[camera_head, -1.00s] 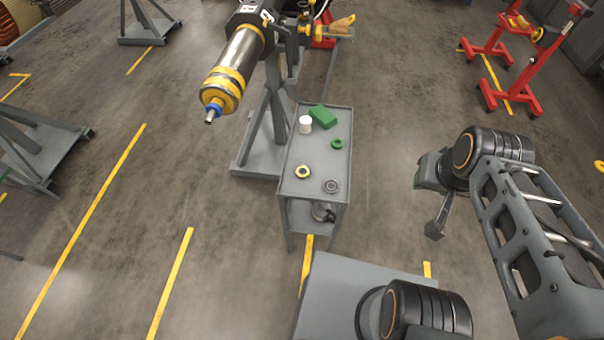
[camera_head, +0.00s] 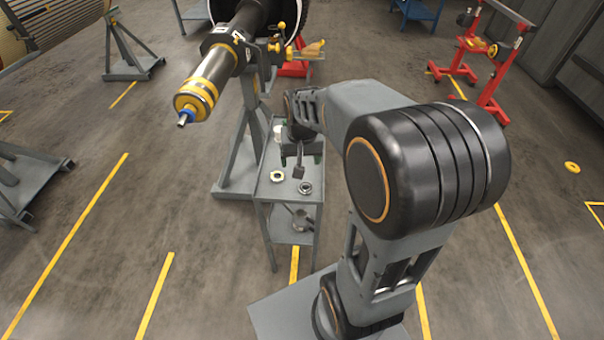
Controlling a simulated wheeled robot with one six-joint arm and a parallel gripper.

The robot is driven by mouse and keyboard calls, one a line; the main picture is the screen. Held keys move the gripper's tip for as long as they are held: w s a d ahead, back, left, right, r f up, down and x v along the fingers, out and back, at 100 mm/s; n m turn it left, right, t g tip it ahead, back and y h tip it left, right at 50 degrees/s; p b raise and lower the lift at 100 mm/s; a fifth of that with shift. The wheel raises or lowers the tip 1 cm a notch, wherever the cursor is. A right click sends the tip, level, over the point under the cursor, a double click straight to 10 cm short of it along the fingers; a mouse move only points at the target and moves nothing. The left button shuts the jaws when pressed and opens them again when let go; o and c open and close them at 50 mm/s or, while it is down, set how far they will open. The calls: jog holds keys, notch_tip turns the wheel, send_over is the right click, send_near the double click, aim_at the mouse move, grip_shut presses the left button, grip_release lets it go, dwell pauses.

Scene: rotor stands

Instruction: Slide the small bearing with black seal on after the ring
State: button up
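A small grey bearing with a dark middle (camera_head: 304,187) lies flat on the top of the grey cart (camera_head: 288,198), near its front right. It looks like the one with the black seal, but it is too small to be sure. To its left lies a yellowish ring-shaped part with a dark rim (camera_head: 277,175). The shaft (camera_head: 217,72) points toward the lower left, with yellow bands and a blue ring (camera_head: 186,116) near its tip. My gripper (camera_head: 291,167) is open and empty, with fingers pointing down above the cart, just behind the two round parts.
A metal container (camera_head: 301,221) sits on the lower shelf. The shaft's grey stand (camera_head: 240,160) is close left of the cart. Red stands (camera_head: 465,60) are far right.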

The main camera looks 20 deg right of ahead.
jog(key=m+g+b, duration=0.2)
jog(key=b, duration=0.1)
send_over(306, 185)
jog(key=s, duration=0.1)
notch_tip(306, 185, down, 11)
jog(key=f+b, duration=0.2)
jog(key=f, duration=0.1)
jog(key=f+b, duration=0.2)
jog(key=f, duration=0.1)
jog(key=f+b, duration=0.2)
jog(key=f, duration=0.1)
jog(key=shift+a+f+b, duration=0.25)
jog(key=shift+a+b, duration=0.1)
jog(key=c, duration=0.8)
jog(key=shift+r, duration=0.1)
jog(key=shift+c, duration=0.2)
